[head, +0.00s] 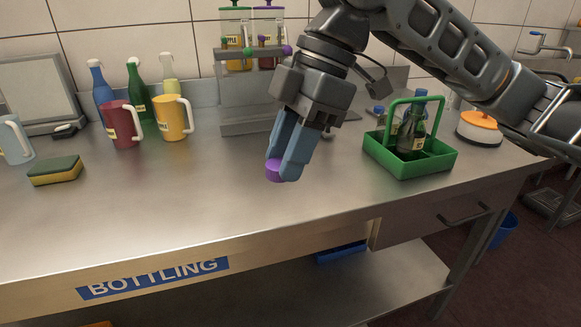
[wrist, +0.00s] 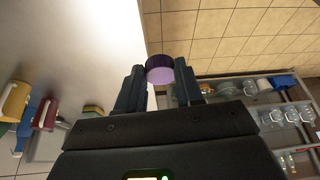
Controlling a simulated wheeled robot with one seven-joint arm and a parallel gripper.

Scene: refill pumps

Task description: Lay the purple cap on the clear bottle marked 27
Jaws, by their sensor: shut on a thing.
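My gripper (head: 284,168) is shut on the purple cap (head: 274,173), held above the middle of the steel bench. In the wrist view the cap (wrist: 160,72) sits between the two fingertips (wrist: 160,82). A green caddy (head: 437,163) to the right of the gripper holds bottles, among them a dark green one (head: 410,138) with a label. At the back left stand a blue bottle (head: 101,88), a green bottle (head: 137,88) and a pale bottle (head: 169,72), partly behind mugs. I cannot read a 27 on any bottle, so I cannot tell which is the marked one.
A yellow mug (head: 174,120), a maroon mug (head: 122,126) and a sponge (head: 56,171) stand at the left. A dispenser rack (head: 252,120) stands behind my gripper. An orange-lidded pot (head: 479,128) is at the far right. The front middle of the bench is clear.

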